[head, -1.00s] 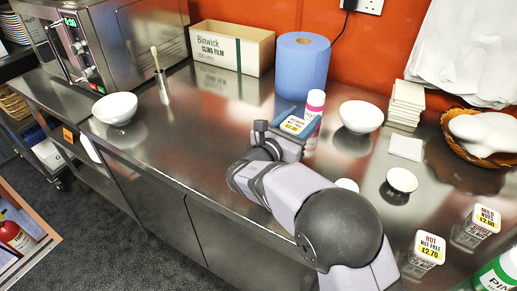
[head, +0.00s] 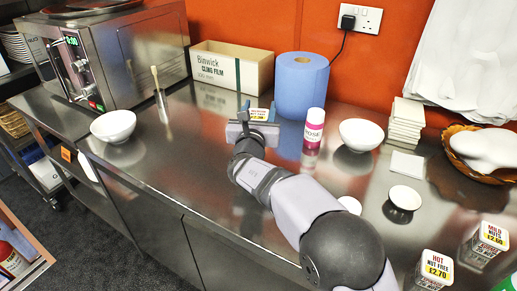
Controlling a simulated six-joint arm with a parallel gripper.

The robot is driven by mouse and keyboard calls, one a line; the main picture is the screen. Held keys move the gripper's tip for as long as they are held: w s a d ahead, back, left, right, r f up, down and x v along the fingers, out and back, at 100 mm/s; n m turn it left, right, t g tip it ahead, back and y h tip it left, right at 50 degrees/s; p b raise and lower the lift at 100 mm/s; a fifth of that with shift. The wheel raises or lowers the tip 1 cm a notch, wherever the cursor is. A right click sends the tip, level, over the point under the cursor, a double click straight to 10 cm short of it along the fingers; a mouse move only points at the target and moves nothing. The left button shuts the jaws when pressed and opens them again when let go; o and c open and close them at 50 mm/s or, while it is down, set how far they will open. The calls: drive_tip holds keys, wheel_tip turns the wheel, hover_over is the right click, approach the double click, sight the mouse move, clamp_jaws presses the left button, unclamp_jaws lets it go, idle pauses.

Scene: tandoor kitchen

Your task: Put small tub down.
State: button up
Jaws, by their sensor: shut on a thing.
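My gripper (head: 257,122) is out over the steel counter, in front of the cling film box and left of the blue paper roll. It is shut on the small tub (head: 260,114), whose white and yellow label shows between the blue jaw tips. The lower part of the tub is hidden by the gripper, so I cannot tell whether it touches the counter. Two other labelled tubs stand at the right front: the hot nut free tub (head: 433,269) and the mild nuts tub (head: 486,241).
The cling film box (head: 220,66) and blue paper roll (head: 301,85) stand along the back. A pink and white bottle (head: 313,131) is right of my gripper. A white bowl (head: 113,126) sits at left. The steel counter (head: 190,140) is clear left of my gripper.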

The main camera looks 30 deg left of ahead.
drive_tip(key=shift+f+p, duration=0.3)
drive_tip(key=shift+f, duration=4.35)
drive_tip(key=shift+f, duration=0.2)
drive_tip(key=o, duration=1.1)
drive_tip(key=shift+o, duration=0.2)
drive_tip(key=shift+r, duration=0.15)
drive_tip(key=shift+r, duration=0.15)
drive_tip(key=shift+s+d, duration=0.1)
drive_tip(key=shift+s, duration=0.25)
drive_tip(key=b+v, duration=0.2)
drive_tip(key=v, duration=0.9)
drive_tip(key=shift+s, duration=0.2)
drive_tip(key=shift+w+d, duration=0.1)
drive_tip(key=shift+d, duration=0.05)
